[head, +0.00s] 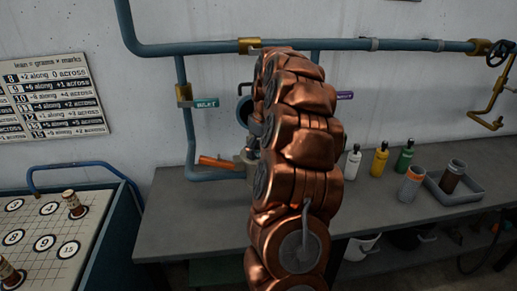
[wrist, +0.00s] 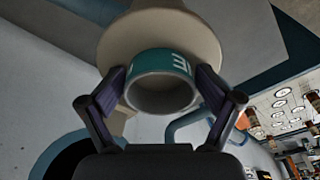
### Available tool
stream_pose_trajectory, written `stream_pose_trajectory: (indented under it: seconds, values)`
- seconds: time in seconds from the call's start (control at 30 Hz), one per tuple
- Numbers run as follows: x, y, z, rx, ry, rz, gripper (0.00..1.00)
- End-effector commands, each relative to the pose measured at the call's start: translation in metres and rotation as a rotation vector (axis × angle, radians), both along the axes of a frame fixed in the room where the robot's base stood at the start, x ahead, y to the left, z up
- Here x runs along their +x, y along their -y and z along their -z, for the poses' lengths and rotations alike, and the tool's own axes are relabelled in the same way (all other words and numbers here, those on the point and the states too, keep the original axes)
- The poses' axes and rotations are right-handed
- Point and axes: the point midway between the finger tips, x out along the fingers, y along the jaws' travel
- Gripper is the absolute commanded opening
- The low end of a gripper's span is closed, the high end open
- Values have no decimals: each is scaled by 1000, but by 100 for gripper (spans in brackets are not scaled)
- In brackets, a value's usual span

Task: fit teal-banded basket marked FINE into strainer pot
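In the wrist view, my gripper (wrist: 160,88) has its two purple-padded fingers against the sides of a short hollow basket with a teal band (wrist: 176,62). Part of a white letter shows on the band, like an E; the full word is cut off. The basket's open end faces the camera. Just beyond it is a round beige body (wrist: 160,22), likely the strainer pot; I cannot tell whether they touch or how deep the basket sits. In the head view, a beige-grey pot (head: 240,157) with an orange handle is partly behind my arm, which hides my gripper and the basket.
On the grey bench (head: 205,215) stand white (head: 352,164), yellow (head: 379,161) and green (head: 404,159) bottles, an orange-banded cup (head: 411,184) and a grey tray (head: 468,195) holding a brown cup. Blue pipes (head: 190,130) run behind the pot. A numbered board (head: 33,262) is left.

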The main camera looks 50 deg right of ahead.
Motion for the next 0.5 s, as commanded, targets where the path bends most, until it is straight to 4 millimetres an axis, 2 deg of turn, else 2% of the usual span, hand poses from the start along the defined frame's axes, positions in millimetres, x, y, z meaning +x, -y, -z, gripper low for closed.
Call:
stream_pose_trajectory:
  seconds: [0.27, 0.5]
  values:
    - [1, 0, -5, -3, 3, 0, 86]
    - [0, 2, -24, -6, 7, 2, 86]
